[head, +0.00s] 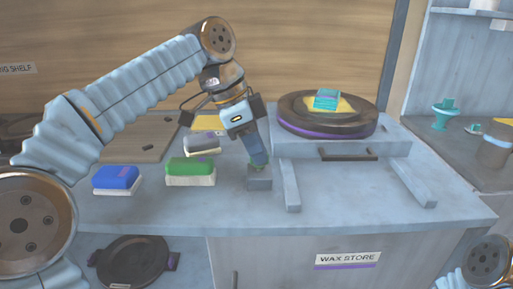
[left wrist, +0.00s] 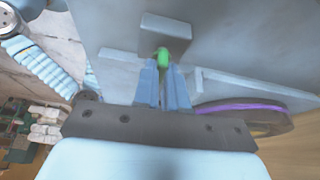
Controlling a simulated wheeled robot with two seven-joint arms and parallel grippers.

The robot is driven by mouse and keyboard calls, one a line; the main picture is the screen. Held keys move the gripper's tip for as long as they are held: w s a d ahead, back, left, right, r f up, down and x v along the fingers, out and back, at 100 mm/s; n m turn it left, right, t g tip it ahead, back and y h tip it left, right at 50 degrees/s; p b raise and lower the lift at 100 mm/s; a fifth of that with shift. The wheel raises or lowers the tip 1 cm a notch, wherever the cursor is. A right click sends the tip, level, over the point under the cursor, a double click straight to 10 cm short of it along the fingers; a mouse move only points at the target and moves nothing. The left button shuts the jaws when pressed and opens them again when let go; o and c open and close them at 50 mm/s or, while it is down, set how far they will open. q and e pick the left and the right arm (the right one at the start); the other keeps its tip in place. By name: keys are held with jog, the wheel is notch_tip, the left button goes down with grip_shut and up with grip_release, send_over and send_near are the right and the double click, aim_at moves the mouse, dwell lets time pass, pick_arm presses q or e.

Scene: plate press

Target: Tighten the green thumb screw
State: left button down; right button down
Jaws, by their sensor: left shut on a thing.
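The green thumb screw (left wrist: 162,54) shows in the left wrist view between the tips of my left gripper (left wrist: 163,72). In the head view only a bit of green (head: 257,167) shows at the tips of my left gripper (head: 258,160). That gripper points down and is shut on the screw. The screw sits at a small grey block (head: 259,183) on the bench, beside the left leg of the press stand. How far the screw is turned in cannot be told. My right gripper is not in view.
A round dark press plate (head: 327,126) with a teal block (head: 326,99) on a yellow sheet rests on the grey stand at right. A green-topped block (head: 190,167) and a blue-topped block (head: 116,178) lie left on the bench. The front right bench top is clear.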

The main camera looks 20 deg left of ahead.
pick_arm(q)
jog(key=shift+m, duration=0.4)
jog(key=c, duration=1.2)
grip_release()
jog(key=v, duration=0.7)
jog(key=shift+a+r, duration=0.1)
jog(key=shift+r, duration=0.15)
